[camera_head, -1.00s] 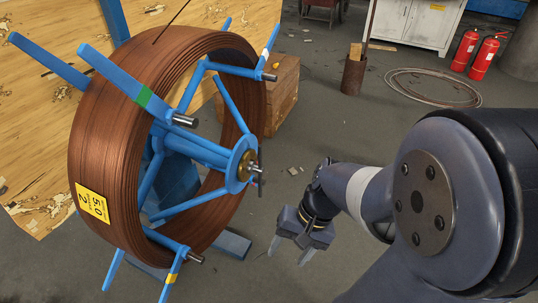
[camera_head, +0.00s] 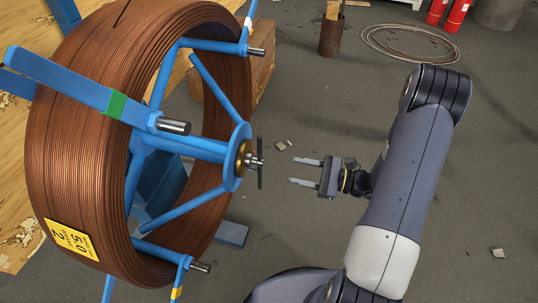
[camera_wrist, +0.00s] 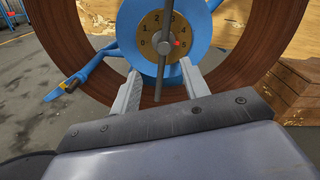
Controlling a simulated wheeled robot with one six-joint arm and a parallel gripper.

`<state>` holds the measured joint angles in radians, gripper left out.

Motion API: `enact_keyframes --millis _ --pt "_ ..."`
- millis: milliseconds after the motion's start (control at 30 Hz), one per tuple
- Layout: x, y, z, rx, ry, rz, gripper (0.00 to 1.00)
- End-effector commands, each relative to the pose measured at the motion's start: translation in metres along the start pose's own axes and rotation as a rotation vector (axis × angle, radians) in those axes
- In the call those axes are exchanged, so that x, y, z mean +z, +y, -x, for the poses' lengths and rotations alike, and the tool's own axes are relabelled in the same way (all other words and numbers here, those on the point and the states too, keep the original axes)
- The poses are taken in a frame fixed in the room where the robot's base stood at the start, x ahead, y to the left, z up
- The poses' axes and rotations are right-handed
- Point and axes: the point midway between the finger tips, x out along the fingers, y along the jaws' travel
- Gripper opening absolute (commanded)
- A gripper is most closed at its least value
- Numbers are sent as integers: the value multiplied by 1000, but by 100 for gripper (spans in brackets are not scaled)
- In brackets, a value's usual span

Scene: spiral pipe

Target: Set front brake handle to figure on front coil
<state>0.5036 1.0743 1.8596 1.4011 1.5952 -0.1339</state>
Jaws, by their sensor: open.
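The front coil (camera_head: 75,150) is a large ring of copper-brown pipe on a blue frame. Its yellow label (camera_head: 70,240) is turned sideways, with a large 2 and what looks like 5.0. The brass brake dial (camera_wrist: 150,47) at the hub carries figures 0 to 5. The front brake handle (camera_head: 260,165) is a thin dark bar, standing nearly upright across the dial in the wrist view (camera_wrist: 158,82). A red mark (camera_wrist: 178,43) shows by the 5. My gripper (camera_head: 292,171) is open and empty, facing the handle with a gap. Its fingers flank the bar in the wrist view (camera_wrist: 160,70).
Blue frame arms with metal pins (camera_head: 173,126) stick out around the coil. A wooden crate (camera_head: 262,70) stands behind it. A rusty bin (camera_head: 331,35), pipe loops (camera_head: 410,42) and red extinguishers (camera_head: 455,15) are farther back.

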Motion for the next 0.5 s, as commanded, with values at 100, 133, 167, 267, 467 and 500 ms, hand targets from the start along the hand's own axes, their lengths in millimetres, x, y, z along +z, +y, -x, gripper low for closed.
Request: enact_keyframes --millis 100,133,167,267,467,500 --pt "-3 -2 -1 -21 -6 -8 44" --pt "-3 -2 -3 -22 -7 -8 44" --pt "-3 -2 -5 -21 -7 -8 44" --pt "-3 -2 -18 -17 -7 -8 44" --pt "-2 -2 -52 -14 -8 -8 44" --pt "-2 -1 -59 -14 -7 -8 44"
